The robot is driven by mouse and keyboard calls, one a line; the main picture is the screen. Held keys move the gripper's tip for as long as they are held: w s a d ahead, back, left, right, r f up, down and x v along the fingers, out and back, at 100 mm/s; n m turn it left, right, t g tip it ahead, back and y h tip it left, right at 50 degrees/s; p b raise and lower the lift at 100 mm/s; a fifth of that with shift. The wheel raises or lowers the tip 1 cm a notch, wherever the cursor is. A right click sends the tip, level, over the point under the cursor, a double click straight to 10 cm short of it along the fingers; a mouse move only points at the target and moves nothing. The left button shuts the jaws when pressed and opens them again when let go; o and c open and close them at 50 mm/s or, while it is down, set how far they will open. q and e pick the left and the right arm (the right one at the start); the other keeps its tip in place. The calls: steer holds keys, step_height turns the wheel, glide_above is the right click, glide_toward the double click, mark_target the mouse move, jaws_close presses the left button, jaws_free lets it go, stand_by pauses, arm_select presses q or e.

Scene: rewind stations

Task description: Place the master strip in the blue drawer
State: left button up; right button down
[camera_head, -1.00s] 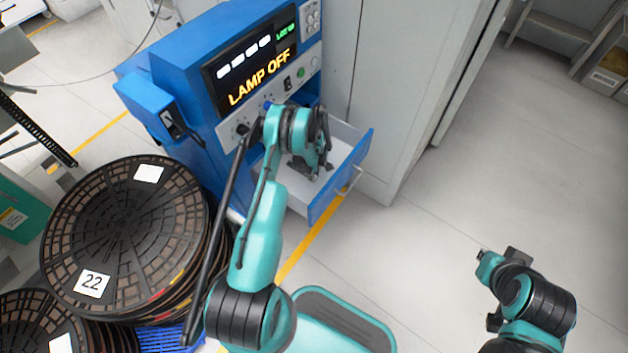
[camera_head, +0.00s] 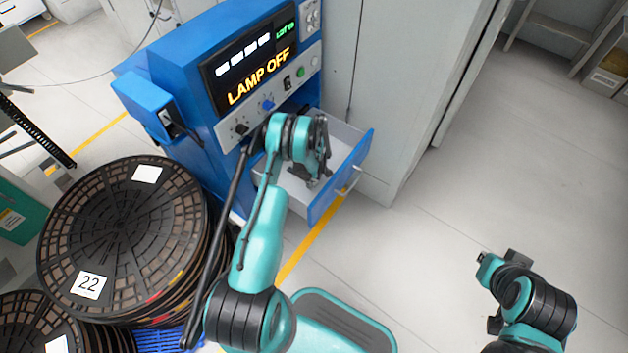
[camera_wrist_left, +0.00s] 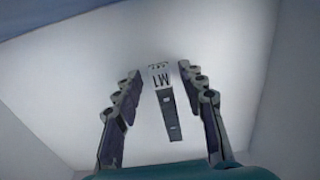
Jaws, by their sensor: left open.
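The blue drawer (camera_head: 340,178) is pulled out from the blue machine, with a blue front and a pale inside. My left gripper (camera_head: 319,178) reaches down into it. In the left wrist view, the left gripper (camera_wrist_left: 160,72) is open, its fingers spread. In the head view my arm hides the strip. My right arm is at the lower right; its jaws cannot be made out.
The blue machine (camera_head: 185,75) reads LAMP OFF and stands behind the drawer. Stacked black reels (camera_head: 115,235), one labelled 22, stand at the left. A grey cabinet (camera_head: 385,90) is right of the drawer. The floor at the right is clear.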

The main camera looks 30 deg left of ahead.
arm_select(q)
steer(key=s+d+r+m+t+p, duration=0.1)
steer(key=d+r+m, duration=0.15)
steer(key=r, duration=1.05)
steer(key=s+d+r+m+t+p, duration=0.1)
steer(key=d+r+m+p, duration=0.15)
steer(key=r, duration=1.05)
steer(key=s+d+r+m+t+p, duration=0.15)
steer(key=d+r, duration=0.25)
steer(key=r, duration=1)
steer(key=s+d+r+m+t, duration=0.2)
steer(key=s+d+r+m, duration=0.4)
steer(key=s+r, duration=0.3)
steer(key=s+d+m+t, duration=0.1)
steer(key=s+d+m, duration=0.3)
steer(key=s, duration=0.6)
steer(key=shift+s+r+m+t+b, duration=0.35)
steer(key=shift+s+r+b, duration=0.05)
steer(key=shift+r, duration=0.05)
